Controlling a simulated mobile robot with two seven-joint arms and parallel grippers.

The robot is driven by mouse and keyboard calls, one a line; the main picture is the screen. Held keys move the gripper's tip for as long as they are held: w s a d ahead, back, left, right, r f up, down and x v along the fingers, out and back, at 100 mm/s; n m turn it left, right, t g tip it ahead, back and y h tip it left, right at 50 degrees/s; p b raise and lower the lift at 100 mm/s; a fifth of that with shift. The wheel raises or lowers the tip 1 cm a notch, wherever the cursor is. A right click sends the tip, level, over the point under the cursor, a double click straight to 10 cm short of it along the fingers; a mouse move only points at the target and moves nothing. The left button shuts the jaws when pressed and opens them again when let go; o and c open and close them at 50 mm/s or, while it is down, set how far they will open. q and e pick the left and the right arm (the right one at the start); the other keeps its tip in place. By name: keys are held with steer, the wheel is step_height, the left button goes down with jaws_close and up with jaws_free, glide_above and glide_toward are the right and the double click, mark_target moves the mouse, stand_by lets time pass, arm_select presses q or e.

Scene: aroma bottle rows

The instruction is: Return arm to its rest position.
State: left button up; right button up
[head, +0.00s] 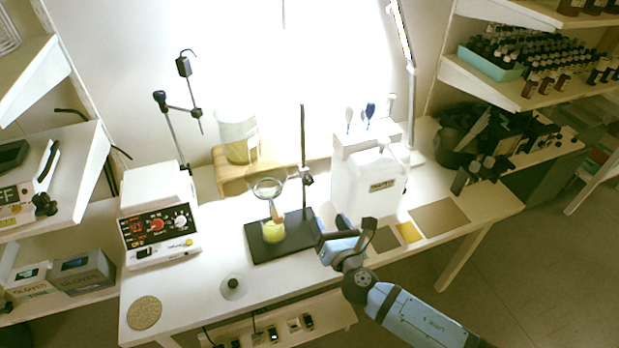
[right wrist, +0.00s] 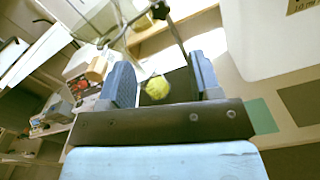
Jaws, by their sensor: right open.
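My right arm (head: 415,315) reaches in from the lower right over the front of the white table. Its gripper (head: 341,238) is just right of the black stand base, in front of the large white container. In the right wrist view the two fingers of the gripper (right wrist: 162,82) are spread apart with nothing held. A small vessel of yellow liquid (head: 273,232) stands on the black base, apart from the gripper. It shows beyond the gap between the fingers in the right wrist view (right wrist: 156,88). My left gripper is not in view.
The white container (head: 368,190) stands close behind the gripper. A stand rod (head: 304,150) holds a ring (head: 268,188) above the vessel. A white instrument (head: 158,215) is at the left. Flat colored plates (head: 440,217) lie to the right. Open floor (head: 530,270) lies at the right.

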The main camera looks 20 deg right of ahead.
steer(key=s+f+m+g+y+p, duration=0.1)
steer(key=s+f+m+g+p, duration=0.1)
steer(key=s+m, duration=0.8)
steer(key=s+f+m+g+y+p, duration=0.1)
steer(key=s+f+m+g+p, duration=0.2)
steer(key=s+m, duration=0.7)
step_height(320, 180, down, 2)
steer(key=m+g, duration=0.2)
steer(key=m, duration=0.8)
steer(key=shift+y+p, duration=0.3)
steer(key=shift+s, duration=0.1)
